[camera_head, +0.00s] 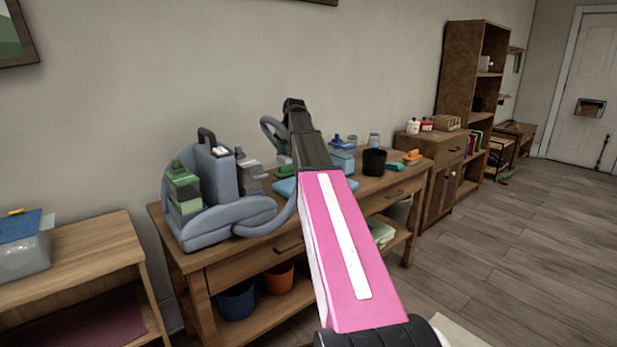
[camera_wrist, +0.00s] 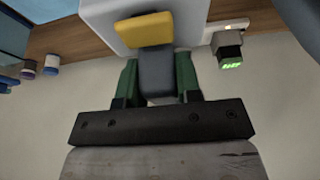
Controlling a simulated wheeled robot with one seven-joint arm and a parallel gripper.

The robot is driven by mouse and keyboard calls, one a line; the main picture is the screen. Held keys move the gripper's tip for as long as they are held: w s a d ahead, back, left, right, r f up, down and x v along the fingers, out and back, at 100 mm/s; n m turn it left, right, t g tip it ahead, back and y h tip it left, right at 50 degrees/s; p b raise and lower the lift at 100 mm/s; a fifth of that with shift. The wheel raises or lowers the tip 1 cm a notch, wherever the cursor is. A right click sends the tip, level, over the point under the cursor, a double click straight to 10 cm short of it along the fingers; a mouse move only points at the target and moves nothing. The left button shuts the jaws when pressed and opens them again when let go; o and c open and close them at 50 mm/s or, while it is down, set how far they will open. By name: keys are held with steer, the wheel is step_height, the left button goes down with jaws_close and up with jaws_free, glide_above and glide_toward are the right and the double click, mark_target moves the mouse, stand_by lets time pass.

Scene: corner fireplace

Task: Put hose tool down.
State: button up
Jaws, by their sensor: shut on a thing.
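My gripper (camera_head: 295,106) is at the far end of my pink arm, raised above the back of the wooden table (camera_head: 240,265). In the wrist view its green fingers (camera_wrist: 157,80) are shut on a grey piece with a yellow end, which appears to be the hose tool (camera_wrist: 156,65). A blue-grey machine (camera_head: 213,175) with a thick coiled hose stands at the table's left end.
A black cup (camera_head: 374,162), a blue container (camera_head: 343,160) and orange-topped items (camera_head: 412,157) stand right of my arm. Blue (camera_head: 236,300) and orange (camera_head: 279,279) pots sit on the lower shelf. A small dark device with green digits (camera_wrist: 231,58) shows in the wrist view.

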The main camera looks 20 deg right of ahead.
steer(key=d+f, duration=0.2)
steer(key=d, duration=0.1)
steer(key=d+f, duration=0.2)
steer(key=d, duration=0.2)
steer(key=d+f, duration=0.2)
steer(key=d, duration=0.2)
steer(key=shift+d+f, duration=0.2)
steer(key=shift+f, duration=2.25)
steer(key=shift+f, duration=0.1)
steer(key=o, duration=0.8)
steer(key=shift+o, duration=0.2)
steer(key=v, duration=1.2)
